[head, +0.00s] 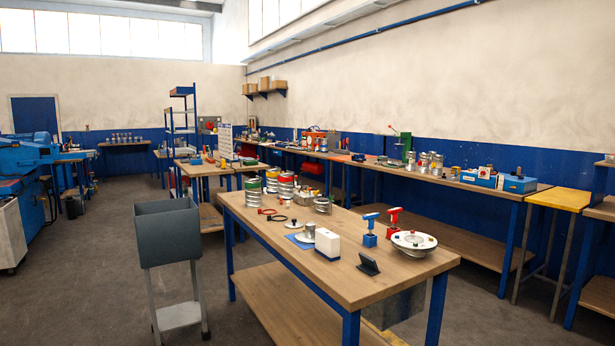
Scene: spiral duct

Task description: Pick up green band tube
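The green band tube (272,182) is a short silver spiral duct with a green band near its top. It stands upright at the far left end of the near wooden workbench (375,285). A similar tube with a red band (286,188) stands close to its right. Neither of my grippers shows in the head view, so I cannot see their state.
A grey bin (168,234) stands left. Floor beyond it is open.

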